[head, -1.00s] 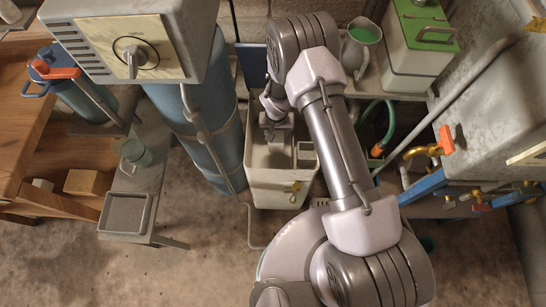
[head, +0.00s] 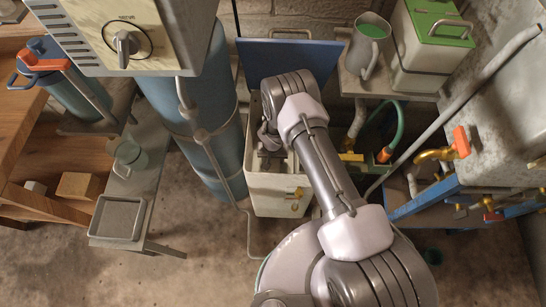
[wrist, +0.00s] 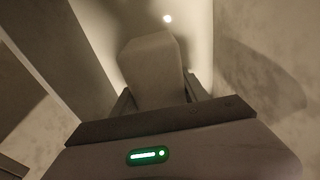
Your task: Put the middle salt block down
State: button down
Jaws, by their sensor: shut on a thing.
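A pale grey salt block (wrist: 152,65) stands between the two fingers of my gripper (wrist: 158,95) in the wrist view. The gripper is shut on it. In the head view my gripper (head: 270,152) is down inside the open white tank (head: 278,196), toward its left side, and my wrist hides much of the interior. The tank's pale inner walls surround the block in the wrist view. Whether the block touches the tank floor cannot be told. I cannot make out other salt blocks in the tank.
A blue lid panel (head: 318,57) stands up behind the tank. A blue cylinder (head: 207,120) is close on its left. A green hose (head: 397,128) and brass valve (head: 435,155) are on its right. A grey tray (head: 118,218) sits at the left.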

jog(key=c, duration=0.6)
grip_release()
jog(key=shift+r, duration=0.1)
